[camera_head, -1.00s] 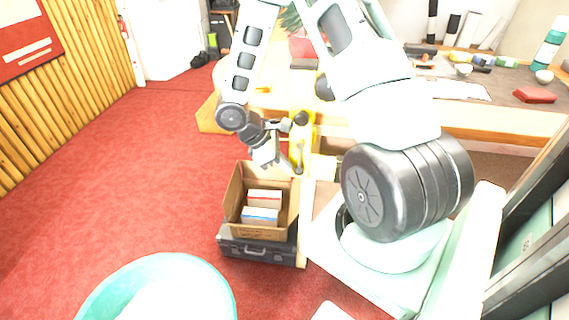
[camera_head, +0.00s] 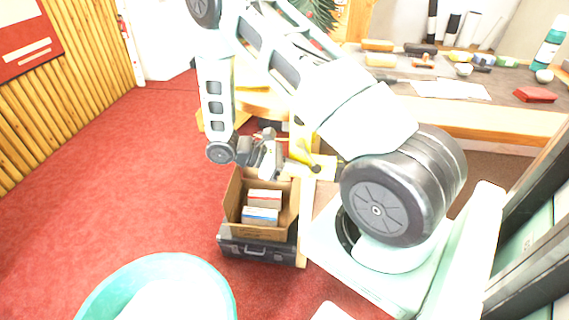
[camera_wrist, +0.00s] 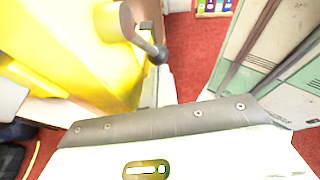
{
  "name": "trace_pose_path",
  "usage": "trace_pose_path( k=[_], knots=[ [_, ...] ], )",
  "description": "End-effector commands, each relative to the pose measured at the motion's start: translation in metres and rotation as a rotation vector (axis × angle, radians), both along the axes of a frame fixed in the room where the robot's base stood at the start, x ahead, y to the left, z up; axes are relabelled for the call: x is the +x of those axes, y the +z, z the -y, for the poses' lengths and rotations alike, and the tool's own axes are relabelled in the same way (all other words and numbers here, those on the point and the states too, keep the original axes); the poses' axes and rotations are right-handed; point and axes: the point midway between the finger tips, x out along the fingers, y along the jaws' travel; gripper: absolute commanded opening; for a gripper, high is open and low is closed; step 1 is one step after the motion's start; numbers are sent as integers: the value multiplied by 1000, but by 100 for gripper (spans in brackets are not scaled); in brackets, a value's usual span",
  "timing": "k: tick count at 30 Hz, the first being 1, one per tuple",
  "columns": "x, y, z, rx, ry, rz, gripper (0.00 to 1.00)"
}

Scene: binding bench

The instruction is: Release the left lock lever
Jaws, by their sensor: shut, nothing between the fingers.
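A yellow machine (camera_wrist: 75,45) fills the upper left of the wrist view. A grey lever with a dark round knob (camera_wrist: 157,55) sticks out from its right side; I cannot tell if this is the left lock lever. In the head view the machine (camera_head: 305,138) stands at the bench's near left edge, partly hidden by my arm. My gripper (camera_head: 286,165) is shut and empty, low beside the machine and above the open carton. Its fingertips are too small in the head view to tell whether they touch anything. I cannot make out the fingertips in the wrist view.
An open carton (camera_head: 232,206) with several boxes or books sits on a dark case (camera_head: 262,249) below my gripper. The bench (camera_head: 500,118) holds tools, papers and a red block (camera_head: 535,95). A teal-rimmed round container (camera_head: 225,285) stands in front. Red floor is clear at left.

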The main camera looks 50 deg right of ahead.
Motion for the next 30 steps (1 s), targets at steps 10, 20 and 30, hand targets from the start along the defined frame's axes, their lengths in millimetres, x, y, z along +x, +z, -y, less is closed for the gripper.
trace_pose_path(
  k=[10, 20, 30],
  knots=[
    [-11, 1, 6, -90, 1, -154, 0],
    [-13, 2, 8, -112, 0, -191, 0],
    [-13, 2, 8, -112, 0, -191, 0]
  ],
)
